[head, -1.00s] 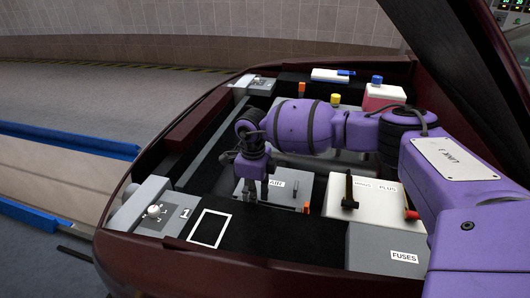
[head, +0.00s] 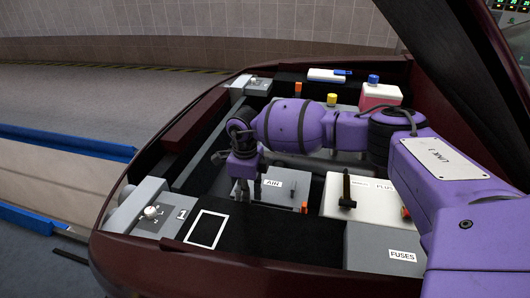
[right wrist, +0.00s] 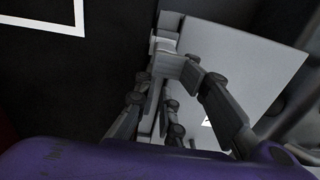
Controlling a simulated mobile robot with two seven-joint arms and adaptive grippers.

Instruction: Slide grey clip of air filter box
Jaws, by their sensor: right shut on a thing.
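The air filter box (head: 285,193) is a light grey box with an AIR label, low in the middle of the bay in the head view. Its pale top (right wrist: 235,70) also fills much of the right wrist view. My right gripper (head: 243,190) points down at the box's left edge. In the right wrist view its fingers are closed around the grey clip (right wrist: 166,46) at the box's edge. The fingers hide part of the clip, and the clip is hard to make out in the head view. My left gripper is not in view.
The battery box (head: 370,200) with a black handle stands right of the filter box, and the grey fuses box (head: 385,250) is in front of it. A grey switch panel (head: 150,212) is at left. Bare dark surface (head: 265,235) lies in front.

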